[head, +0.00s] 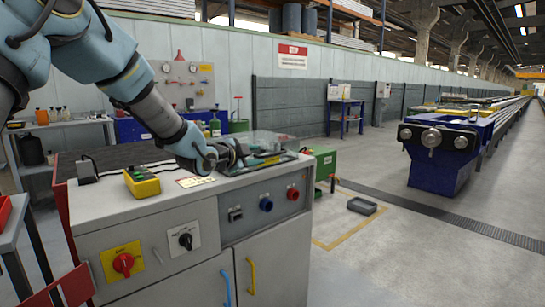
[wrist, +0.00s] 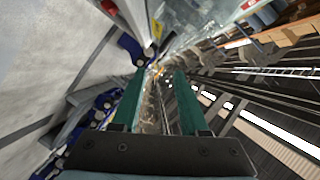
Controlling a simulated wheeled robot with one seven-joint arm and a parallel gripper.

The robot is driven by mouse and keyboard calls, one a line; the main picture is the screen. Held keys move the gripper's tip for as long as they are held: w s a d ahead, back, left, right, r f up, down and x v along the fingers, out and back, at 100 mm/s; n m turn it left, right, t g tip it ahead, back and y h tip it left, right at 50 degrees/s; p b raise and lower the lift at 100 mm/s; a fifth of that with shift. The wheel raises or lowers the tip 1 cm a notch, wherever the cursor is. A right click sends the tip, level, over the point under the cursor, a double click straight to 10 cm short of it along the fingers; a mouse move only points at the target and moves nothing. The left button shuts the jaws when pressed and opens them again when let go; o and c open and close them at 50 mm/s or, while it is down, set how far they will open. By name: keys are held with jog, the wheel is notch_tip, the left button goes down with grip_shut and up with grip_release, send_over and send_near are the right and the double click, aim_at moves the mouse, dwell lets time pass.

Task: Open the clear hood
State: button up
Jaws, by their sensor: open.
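The clear hood (head: 264,141) is a see-through cover at the right end of the grey cabinet's top, over a dark-framed panel (head: 268,166). It appears down over the panel, though its edges are hard to make out. My gripper (head: 240,153) is at the hood's left side in the head view, low over the cabinet top. I cannot tell whether it touches the hood. In the wrist view my gripper (wrist: 158,88) has its two green fingers apart, with nothing clearly between them. The wrist camera looks out tilted along the hall.
Open floor lies to the right.

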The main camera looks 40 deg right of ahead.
aim_at(273, 154)
jog(key=p+x, duration=0.2)
jog(key=x, duration=0.8)
jog(key=shift+w+d, duration=0.1)
jog(key=shift+d, duration=0.15)
jog(key=shift+c, duration=0.2)
grip_shut()
dwell(0.9)
